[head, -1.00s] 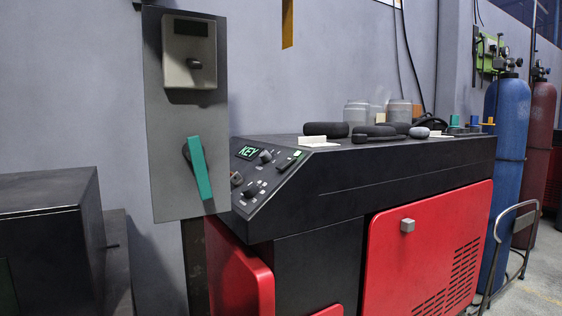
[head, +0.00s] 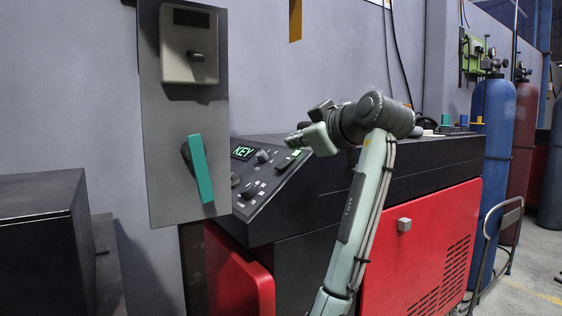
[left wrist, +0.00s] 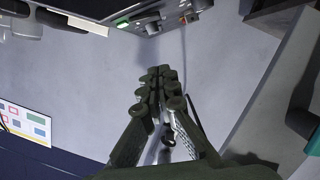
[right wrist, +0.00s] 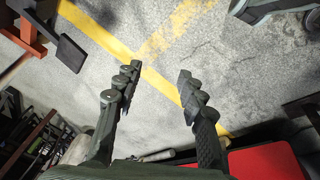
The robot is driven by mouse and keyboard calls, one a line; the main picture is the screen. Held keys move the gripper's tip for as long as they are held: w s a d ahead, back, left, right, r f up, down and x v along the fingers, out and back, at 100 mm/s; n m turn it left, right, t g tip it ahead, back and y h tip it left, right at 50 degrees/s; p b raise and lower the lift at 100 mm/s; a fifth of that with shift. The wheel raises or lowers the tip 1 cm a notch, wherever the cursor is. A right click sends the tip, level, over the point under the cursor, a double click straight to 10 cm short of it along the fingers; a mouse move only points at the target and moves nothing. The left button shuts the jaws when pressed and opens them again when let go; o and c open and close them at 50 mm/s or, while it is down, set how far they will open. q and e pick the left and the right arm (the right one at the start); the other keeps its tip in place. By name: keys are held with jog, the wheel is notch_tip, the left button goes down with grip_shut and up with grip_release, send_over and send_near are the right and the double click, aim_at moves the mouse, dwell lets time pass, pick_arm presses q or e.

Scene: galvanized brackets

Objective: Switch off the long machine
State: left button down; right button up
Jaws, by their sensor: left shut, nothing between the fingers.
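The long machine (head: 430,250) is black with red doors. Its sloped control panel (head: 262,185) has a lit green "KEY" display (head: 243,153), several dark knobs and a lit green button (head: 297,152). In the left wrist view, part of this panel (left wrist: 145,22) shows at the top. My left gripper (head: 292,141) is in front of the panel's upper right end, pointing left; its fingers (left wrist: 155,82) are together and empty. I cannot tell whether it touches anything. My right gripper (right wrist: 157,88) is open and empty above the floor.
A grey upright plate (head: 170,130) left of the machine carries a grey box with a knob (head: 189,50) and a teal lever (head: 200,168). A dark cabinet (head: 45,240) stands far left. Blue (head: 492,140) and red gas cylinders (head: 522,140) stand at right.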

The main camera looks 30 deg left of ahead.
aim_at(285, 163)
jog(key=shift+d, duration=0.1)
pick_arm(q)
jog(key=w+a+f, duration=0.1)
jog(key=w+a, duration=0.1)
jog(key=w+a+f+p, duration=0.1)
jog(key=w+a+f, duration=0.1)
jog(key=a, duration=0.1)
jog(key=w+a+f+p, duration=0.1)
jog(key=w+a, duration=0.1)
jog(key=a, duration=0.1)
jog(key=shift+w+f, duration=0.15)
jog(key=shift+f, duration=0.1)
jog(key=shift+w+d+f, duration=0.2)
jog(key=shift+w+f, duration=0.05)
jog(key=shift+f, duration=0.3)
pick_arm(e)
jog(key=s+f, duration=0.3)
jog(key=f, duration=0.4)
jog(key=shift+s+d+g, duration=0.15)
jog(key=shift+d+g, duration=0.25)
jog(key=shift+d, duration=0.05)
